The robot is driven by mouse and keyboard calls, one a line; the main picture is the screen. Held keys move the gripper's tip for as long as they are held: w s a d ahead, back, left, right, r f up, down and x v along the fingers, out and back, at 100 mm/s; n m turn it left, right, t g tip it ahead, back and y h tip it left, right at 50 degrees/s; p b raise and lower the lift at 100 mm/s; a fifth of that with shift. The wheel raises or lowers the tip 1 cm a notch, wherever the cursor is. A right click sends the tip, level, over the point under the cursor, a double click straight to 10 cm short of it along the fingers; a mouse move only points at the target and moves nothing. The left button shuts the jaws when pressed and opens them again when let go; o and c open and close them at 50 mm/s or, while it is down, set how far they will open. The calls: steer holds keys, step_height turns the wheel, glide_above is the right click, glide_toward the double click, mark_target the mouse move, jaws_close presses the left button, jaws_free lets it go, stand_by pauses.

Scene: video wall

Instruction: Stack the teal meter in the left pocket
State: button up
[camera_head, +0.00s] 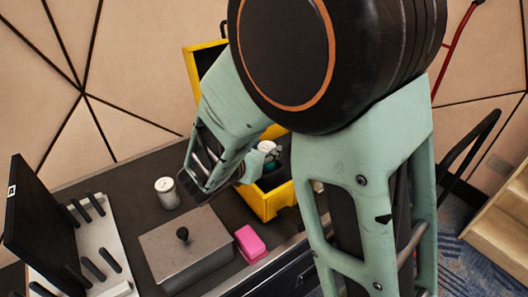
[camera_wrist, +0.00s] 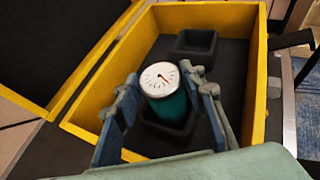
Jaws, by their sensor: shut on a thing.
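The teal meter (camera_wrist: 169,106), a short cylinder with a white dial on top, is upright between the fingers of my gripper (camera_wrist: 164,84) in the wrist view. My gripper is shut on it. Its lower end is at the nearer dark square pocket (camera_wrist: 188,133) inside the yellow case (camera_wrist: 256,75); I cannot tell how deep it sits. The other pocket (camera_wrist: 194,43) is empty, farther back. In the head view the meter's white top (camera_head: 267,147) shows beside my gripper (camera_head: 254,164), over the yellow case (camera_head: 268,205), which my arm partly hides.
The yellow case's lid stands open. On the dark counter are a whitish meter (camera_head: 167,192), a grey box with a black knob (camera_head: 186,250) and a pink block (camera_head: 251,243). A black screen (camera_head: 38,220) and a white rack (camera_head: 100,245) stand at left.

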steer(key=shift+f, duration=0.75)
steer(key=shift+f+b, duration=0.35)
steer(key=shift+b, duration=0.2)
steer(key=o, duration=1.3)
steer(key=shift+s+a+r+p, duration=0.1)
steer(key=shift+s+r+p, duration=0.05)
steer(key=shift+r+p, duration=0.45)
steer(key=p+v, duration=0.1)
steer(key=v, duration=1)
steer(key=shift+s+p, duration=0.35)
steer(key=shift+p, duration=0.05)
steer(key=shift+a, duration=0.1)
